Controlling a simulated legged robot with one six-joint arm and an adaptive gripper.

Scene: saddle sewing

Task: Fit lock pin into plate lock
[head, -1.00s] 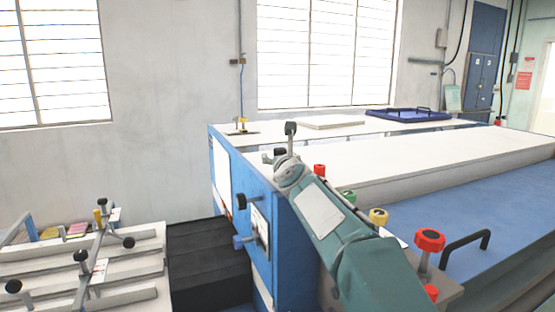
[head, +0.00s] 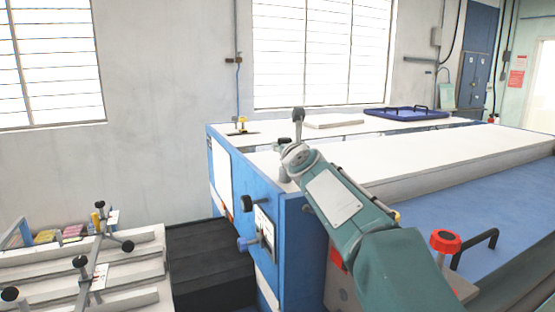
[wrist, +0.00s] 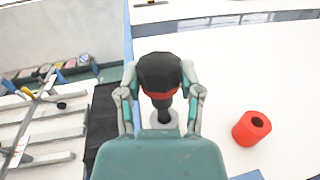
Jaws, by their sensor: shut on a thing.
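The lock pin, with a black head (wrist: 160,70), a red band and a narrow black stem, is between the fingers of my gripper (wrist: 160,92) in the wrist view. The fingers are shut on it from both sides. A round grey piece (wrist: 161,120), perhaps the plate lock, shows under the stem on the white top. I cannot tell whether the stem is inside it or just above it, since my gripper's body hides the lower part. In the head view my arm reaches to the near left corner of the blue bench (head: 293,225), and its fingers are mostly hidden.
A red cylinder with a hole (wrist: 252,128) stands on the white top to the right. A red knob (head: 445,240) and a black handle (head: 476,248) are right of my arm. A rack with black knobs (head: 80,262) and a black box (head: 208,265) are at the left.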

